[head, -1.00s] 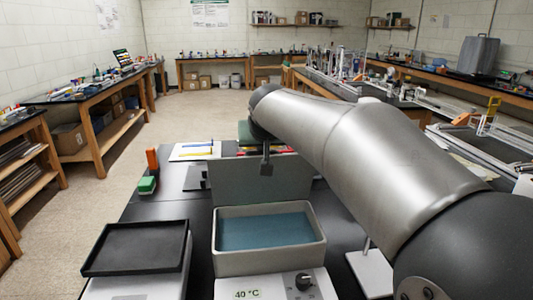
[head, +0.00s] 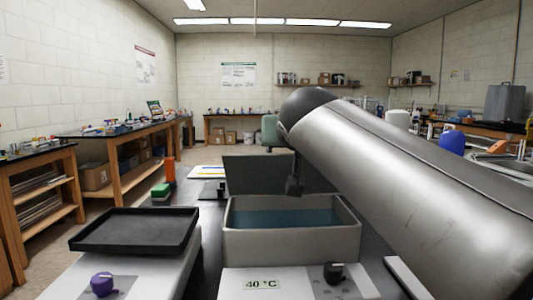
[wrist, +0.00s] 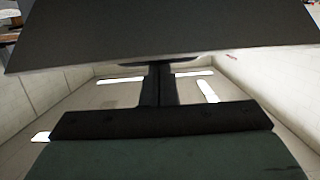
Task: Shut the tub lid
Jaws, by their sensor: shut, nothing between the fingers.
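The grey tub (head: 290,245) stands on the 40 °C unit in the head view, with blue liquid (head: 285,218) inside. Its grey-green lid (head: 250,175) stands raised at the tub's back edge, so the tub is open. My gripper (head: 294,187) is shut and empty, fingers pointing down. In the head view it overlaps the lid's face, right of its middle. In the wrist view my fingers (wrist: 158,85) reach up to a dark slab across the top, probably the lid; I cannot tell whether they touch. My arm hides part of the lid's right side.
A black tray (head: 135,230) sits on a white unit with a purple knob (head: 102,284) to the left. A green block (head: 161,191) and an orange item (head: 169,170) stand behind it. A dark knob (head: 334,272) is on the tub's unit.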

